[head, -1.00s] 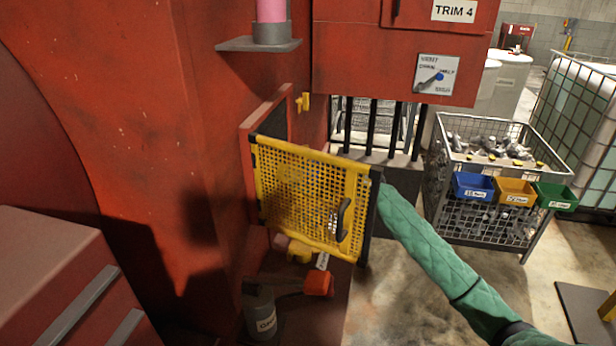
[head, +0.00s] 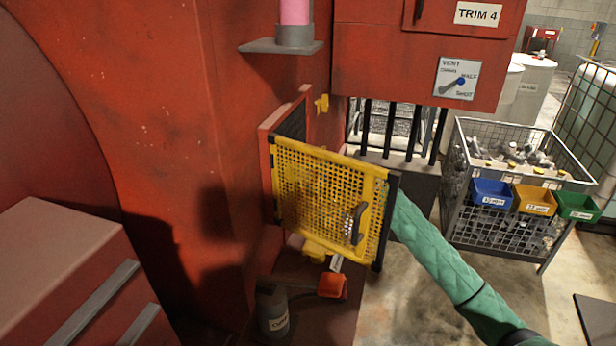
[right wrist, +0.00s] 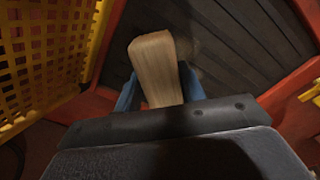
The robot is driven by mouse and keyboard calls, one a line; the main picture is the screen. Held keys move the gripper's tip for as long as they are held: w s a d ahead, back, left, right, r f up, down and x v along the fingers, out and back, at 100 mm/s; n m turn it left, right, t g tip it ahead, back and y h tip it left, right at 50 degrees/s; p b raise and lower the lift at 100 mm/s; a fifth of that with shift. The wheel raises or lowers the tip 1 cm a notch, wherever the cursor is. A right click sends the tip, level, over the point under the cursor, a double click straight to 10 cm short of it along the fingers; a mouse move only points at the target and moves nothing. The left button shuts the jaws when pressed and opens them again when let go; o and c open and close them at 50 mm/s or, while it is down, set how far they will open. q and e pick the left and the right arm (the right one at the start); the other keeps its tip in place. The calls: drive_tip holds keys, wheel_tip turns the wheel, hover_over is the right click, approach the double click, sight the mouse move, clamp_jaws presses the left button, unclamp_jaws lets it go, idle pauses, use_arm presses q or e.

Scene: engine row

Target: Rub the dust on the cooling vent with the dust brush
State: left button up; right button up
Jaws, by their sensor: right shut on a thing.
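The dust brush (right wrist: 155,60) shows as a pale wooden block in the right wrist view. My right gripper (right wrist: 158,88) is shut on it, with a blue finger on each side. The bristles are hidden. Behind the brush is the cooling vent (right wrist: 245,45), a dark slatted panel in a red frame. A faint greyish patch shows on the slats beside the brush; I cannot tell whether the brush touches them. In the head view the vent's dark edge (head: 292,124) shows above the open yellow mesh guard (head: 320,195), which mostly hides my right gripper. My left gripper is out of view.
The mesh guard stands between the head camera and the vent, close to my right arm. A yellow latch (head: 321,104) is on the red wall. A grey canister (head: 272,310) stands below. A wire crate (head: 500,225) with coloured bins is at right.

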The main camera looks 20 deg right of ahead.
drive_tip(key=shift+p+x, duration=0.35)
drive_tip(key=shift+x, duration=0.7)
idle(0.5)
